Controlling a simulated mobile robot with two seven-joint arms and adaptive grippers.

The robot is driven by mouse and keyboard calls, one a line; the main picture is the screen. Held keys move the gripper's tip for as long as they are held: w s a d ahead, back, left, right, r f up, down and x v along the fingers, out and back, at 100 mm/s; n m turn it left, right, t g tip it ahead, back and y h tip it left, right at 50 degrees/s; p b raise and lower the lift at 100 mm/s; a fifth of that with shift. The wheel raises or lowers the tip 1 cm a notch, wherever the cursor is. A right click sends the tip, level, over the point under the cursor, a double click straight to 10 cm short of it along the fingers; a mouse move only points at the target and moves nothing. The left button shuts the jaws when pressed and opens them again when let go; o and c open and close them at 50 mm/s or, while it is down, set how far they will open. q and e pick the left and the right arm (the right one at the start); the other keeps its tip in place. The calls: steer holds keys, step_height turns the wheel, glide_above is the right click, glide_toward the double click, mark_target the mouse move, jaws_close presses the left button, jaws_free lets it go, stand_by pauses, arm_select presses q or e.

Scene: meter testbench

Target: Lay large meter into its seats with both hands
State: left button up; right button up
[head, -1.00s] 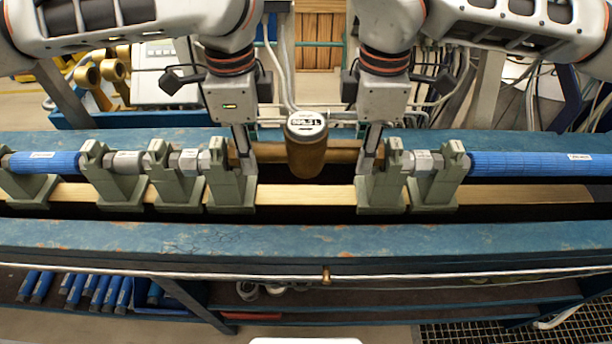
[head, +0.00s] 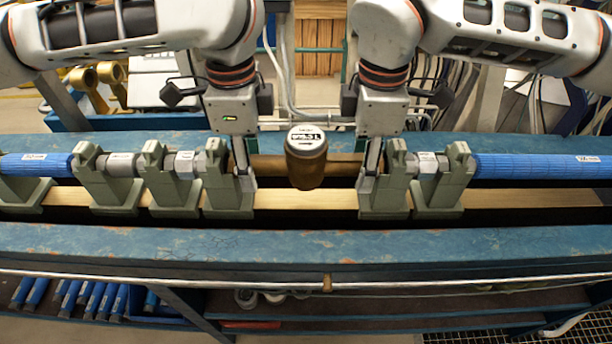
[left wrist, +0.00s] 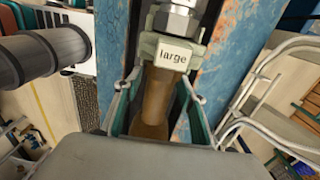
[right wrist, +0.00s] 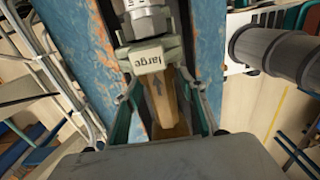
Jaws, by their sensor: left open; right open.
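The large meter has a brown brass body (head: 305,172) with a round white-topped register. Its pipe (head: 334,166) lies level between two grey-green stands, a left one (head: 230,188) and a right one (head: 384,190). Tags reading "large" show on the left stand (left wrist: 172,54) and right stand (right wrist: 151,60) in the wrist views. My left gripper (head: 243,166) is open, with its fingers on either side of the meter's left pipe end. My right gripper (head: 373,160) is open around the right pipe end. The exact contact of the pipe ends with the seats is hidden.
More grey-green stands (head: 108,182) carry fittings and blue pipes (head: 530,166) on both sides. The blue bench front beam (head: 300,240) is clear. Blue tubes (head: 90,298) lie on the lower shelf. Gold fittings (head: 84,78) stand behind at left.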

arm_select(q)
step_height(320, 180, up, 12)
arm_select(e)
step_height(320, 180, up, 12)
stand_by(0.8)
arm_select(q)
steer(key=shift+f, duration=0.1)
arm_select(e)
steer(key=shift+w, duration=0.1)
